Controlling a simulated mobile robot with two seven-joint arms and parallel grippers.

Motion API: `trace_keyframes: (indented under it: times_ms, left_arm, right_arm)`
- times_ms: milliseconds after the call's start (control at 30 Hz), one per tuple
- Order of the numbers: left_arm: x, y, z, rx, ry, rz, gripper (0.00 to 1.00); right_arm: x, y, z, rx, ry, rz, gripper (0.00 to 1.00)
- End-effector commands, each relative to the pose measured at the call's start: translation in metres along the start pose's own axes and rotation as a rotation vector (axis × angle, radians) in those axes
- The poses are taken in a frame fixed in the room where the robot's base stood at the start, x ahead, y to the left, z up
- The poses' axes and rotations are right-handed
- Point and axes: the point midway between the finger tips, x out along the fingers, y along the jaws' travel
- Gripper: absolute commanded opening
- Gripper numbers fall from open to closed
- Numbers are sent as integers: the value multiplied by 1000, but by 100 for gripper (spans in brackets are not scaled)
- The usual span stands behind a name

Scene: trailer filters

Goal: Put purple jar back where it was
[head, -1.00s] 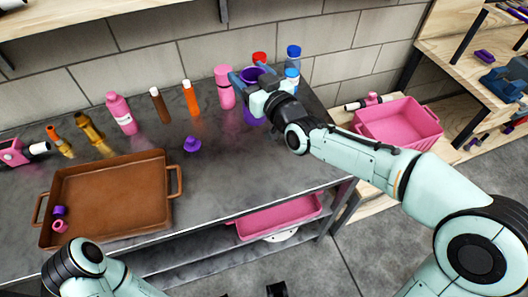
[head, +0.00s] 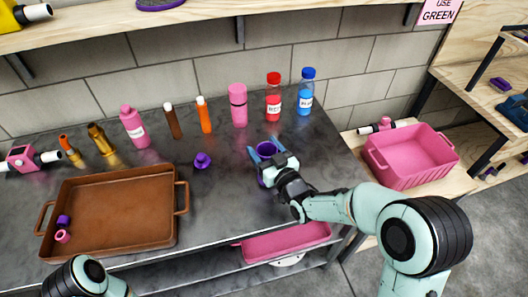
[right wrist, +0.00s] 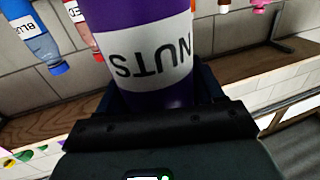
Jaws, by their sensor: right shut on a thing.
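The purple jar (head: 266,149) is open at the top and upright above the right part of the grey metal table (head: 225,215). My right gripper (head: 265,154) is shut on its side. In the right wrist view the jar (right wrist: 172,92) fills the space between the fingers and shows a white label reading NUTS, upside down. Whether its base touches the table is hidden. A small purple lid-like piece with a knob (head: 202,160) lies on the table to the left of the jar. Of my left arm only a link shows at the bottom left; its gripper is out of view.
Behind the jar stand a pink bottle (head: 238,105), a red bottle (head: 273,98) and a blue bottle (head: 306,92). Orange (head: 204,115) and brown (head: 173,120) bottles stand further left. A brown tray (head: 110,212) covers the table's left. A pink crate (head: 412,156) stands right.

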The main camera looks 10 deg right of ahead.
Motion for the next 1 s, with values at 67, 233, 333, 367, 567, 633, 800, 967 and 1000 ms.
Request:
trace_keyframes:
  times_ms: [67,233,333,367,567,633,800,967,1000]
  left_arm:
    - [1,0,0,0,2,0,85]
    - [1,0,-1,0,2,1,85]
    - [1,0,0,0,2,1,85]
    - [1,0,-1,0,2,1,85]
    - [5,-1,-3,1,8,2,85]
    - [4,0,-3,1,8,2,85]
    - [4,0,-3,1,7,2,85]
    - [2,0,-2,1,5,2,85]
    - [0,1,0,1,2,1,85]
  right_arm:
    - [0,0,9,-1,-1,0,18]
    - [0,0,10,-1,3,1,18]
    - [0,0,10,0,3,0,18]
    - [0,0,10,0,3,0,18]
    - [0,0,14,0,1,0,80]
    - [0,0,13,0,1,0,92]
    - [0,0,13,0,1,0,92]
    - [0,0,11,0,1,0,92]
    - [0,0,9,-1,1,0,92]
